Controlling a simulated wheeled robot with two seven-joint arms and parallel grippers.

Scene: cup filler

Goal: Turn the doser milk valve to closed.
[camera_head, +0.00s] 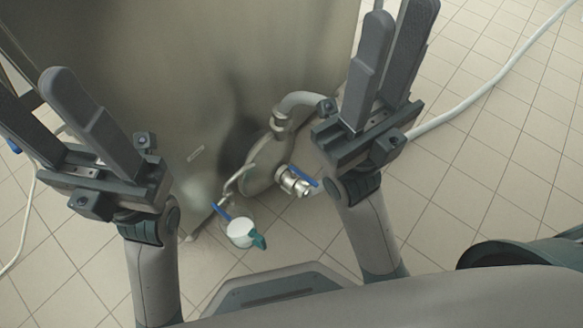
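A steel valve (293,184) with a blue lever (304,176) sits low on the steel machine, near the picture's middle. A second blue lever (221,212) is lower left of it, by a thin bent pipe and a white round part (240,232) with a teal piece. I cannot tell which one is the doser milk valve, nor its setting. My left gripper (28,88) is open and empty at the far left, away from both levers. My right gripper (401,14) is open and empty, above and right of the steel valve, its fingers pointing up in the picture.
The large steel machine body (200,60) fills the upper left and middle. A curved steel pipe (298,100) juts from it, close to my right gripper. A white hose (480,92) runs across the tiled floor (480,180) at right, which is otherwise mostly clear.

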